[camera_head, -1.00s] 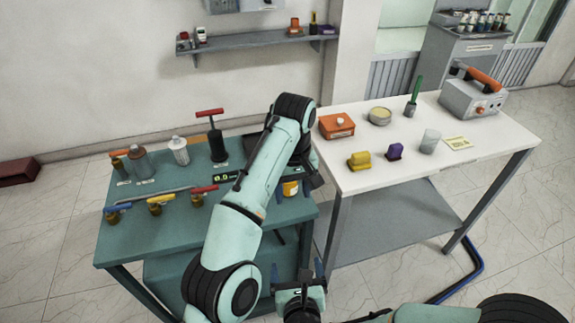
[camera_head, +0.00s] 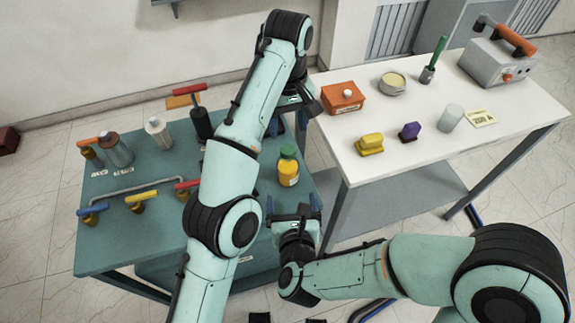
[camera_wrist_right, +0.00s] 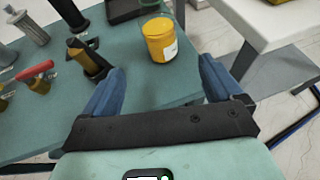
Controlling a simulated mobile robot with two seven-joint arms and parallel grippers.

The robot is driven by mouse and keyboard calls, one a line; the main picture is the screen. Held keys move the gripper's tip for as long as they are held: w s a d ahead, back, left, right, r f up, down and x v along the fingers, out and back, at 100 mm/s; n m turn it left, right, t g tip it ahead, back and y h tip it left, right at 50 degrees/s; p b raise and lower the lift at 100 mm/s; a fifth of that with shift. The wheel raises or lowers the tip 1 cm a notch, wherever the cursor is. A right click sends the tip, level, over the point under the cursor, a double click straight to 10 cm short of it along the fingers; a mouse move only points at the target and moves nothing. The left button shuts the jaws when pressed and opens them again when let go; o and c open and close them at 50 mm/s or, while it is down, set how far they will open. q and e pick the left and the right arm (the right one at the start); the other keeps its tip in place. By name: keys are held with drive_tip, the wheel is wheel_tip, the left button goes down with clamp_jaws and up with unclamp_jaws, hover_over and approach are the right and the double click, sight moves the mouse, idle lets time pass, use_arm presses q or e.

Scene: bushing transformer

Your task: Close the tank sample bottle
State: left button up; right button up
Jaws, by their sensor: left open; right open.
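The sample bottle (camera_head: 288,172), amber with a label and a green top, stands upright near the right edge of the teal table. It also shows in the right wrist view (camera_wrist_right: 160,42), where its upper part looks translucent green and is cut by the frame edge. I cannot tell whether the top is a cap or a clear neck. My left gripper (camera_head: 289,122) is open just beyond the bottle, above the table. My right gripper (camera_head: 292,206) is open and empty on the near side of the bottle; its fingers (camera_wrist_right: 160,78) point towards the bottle without touching it.
The teal table (camera_head: 120,250) holds red-, blue- and yellow-handled valves and grey canisters (camera_head: 116,150) at left. The white table (camera_head: 420,150) stands close at right, with an orange box (camera_head: 343,97), yellow block (camera_head: 369,145) and cup (camera_head: 449,118). My left arm hides the table's middle.

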sight(288, 171)
use_arm(q)
drive_tip(key=shift+w, duration=0.1)
use_arm(e)
drive_tip(key=x, duration=1.3)
drive_tip(key=shift+w, duration=0.3)
drive_tip(key=shift+c, duration=0.3)
clamp_jaws()
use_arm(q)
drive_tip(key=n, duration=0.5)
drive_tip(key=shift+f, duration=0.1)
drive_tip(key=n, duration=1.1)
drive_tip(key=shift+n, duration=0.3)
drive_tip(key=n, duration=0.6)
